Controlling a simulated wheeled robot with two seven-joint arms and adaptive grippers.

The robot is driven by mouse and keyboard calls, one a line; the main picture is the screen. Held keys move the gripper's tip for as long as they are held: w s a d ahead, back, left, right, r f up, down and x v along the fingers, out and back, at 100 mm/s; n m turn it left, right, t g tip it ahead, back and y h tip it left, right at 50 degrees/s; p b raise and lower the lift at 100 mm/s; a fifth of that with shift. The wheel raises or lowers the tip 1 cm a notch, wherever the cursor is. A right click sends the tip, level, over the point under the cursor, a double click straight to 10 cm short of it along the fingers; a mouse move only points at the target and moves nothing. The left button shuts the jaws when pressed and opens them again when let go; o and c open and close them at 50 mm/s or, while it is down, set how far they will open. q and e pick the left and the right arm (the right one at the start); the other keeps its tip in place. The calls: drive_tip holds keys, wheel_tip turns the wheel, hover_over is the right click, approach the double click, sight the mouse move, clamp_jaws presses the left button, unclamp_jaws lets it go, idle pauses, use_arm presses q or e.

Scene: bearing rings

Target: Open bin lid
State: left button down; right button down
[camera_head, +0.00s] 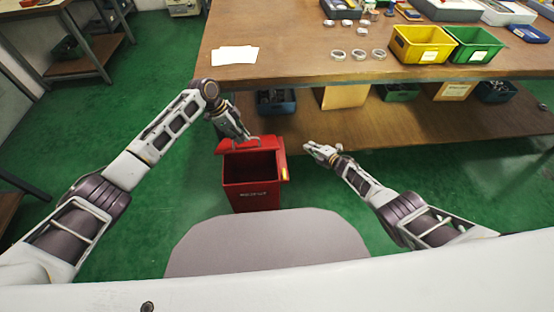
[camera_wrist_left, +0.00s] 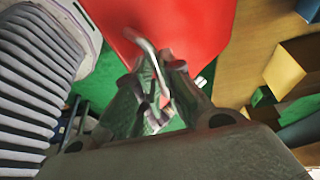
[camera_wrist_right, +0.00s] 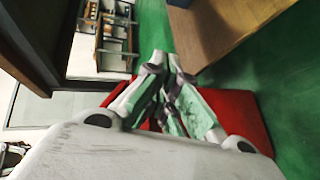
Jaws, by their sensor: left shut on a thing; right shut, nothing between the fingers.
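The red bin (camera_head: 252,195) stands on the green floor in front of the workbench, and its dark inside shows. Its red lid (camera_head: 279,146) is raised at the back edge of the bin, and it fills the top of the left wrist view (camera_wrist_left: 190,25). My left gripper (camera_head: 250,139) is at the lid; in the left wrist view it is shut on the lid's pale bar handle (camera_wrist_left: 146,48). My right gripper (camera_head: 312,147) is shut and empty, to the right of the bin and apart from it. In the right wrist view the red bin (camera_wrist_right: 245,115) lies behind its fingers.
The workbench (camera_head: 290,72) holds white papers (camera_head: 234,55), several metal rings (camera_head: 359,54), a yellow bin (camera_head: 422,45) and a green bin (camera_head: 474,46). Its lower shelf (camera_head: 420,125) reaches close behind the red bin. Open green floor lies left of the bin.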

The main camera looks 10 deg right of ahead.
use_arm(q)
drive_tip(key=shift+a+f, duration=0.15)
drive_tip(key=shift+f, duration=0.15)
drive_tip(key=shift+w, duration=0.1)
use_arm(e)
drive_tip(key=s+a+r+n+g+y, duration=0.2)
drive_tip(key=s+n+g+y, duration=0.1)
drive_tip(key=s+n, duration=0.3)
drive_tip(key=s+a+r+n+g+y, duration=0.3)
drive_tip(key=s+n+y, duration=0.2)
drive_tip(key=n, duration=0.3)
drive_tip(key=s+a+r+n+g+y, duration=0.2)
drive_tip(key=s+n+g+y, duration=0.1)
drive_tip(key=s+n, duration=0.3)
drive_tip(key=shift+s+a+r+n+y, duration=0.35)
drive_tip(key=shift+s+n+y, duration=0.05)
drive_tip(key=shift+s+y, duration=0.3)
drive_tip(key=shift+w+a, duration=0.1)
drive_tip(key=shift+a, duration=0.1)
drive_tip(key=x, duration=0.9)
drive_tip(key=shift+a, duration=0.2)
drive_tip(key=shift+w+a+r, duration=0.1)
drive_tip(key=shift+w+r, duration=0.1)
drive_tip(key=shift+r, duration=0.1)
drive_tip(key=shift+w+r, duration=0.5)
drive_tip(key=shift+r, duration=0.2)
drive_tip(key=shift+w+r, duration=0.5)
drive_tip(key=shift+r, duration=0.15)
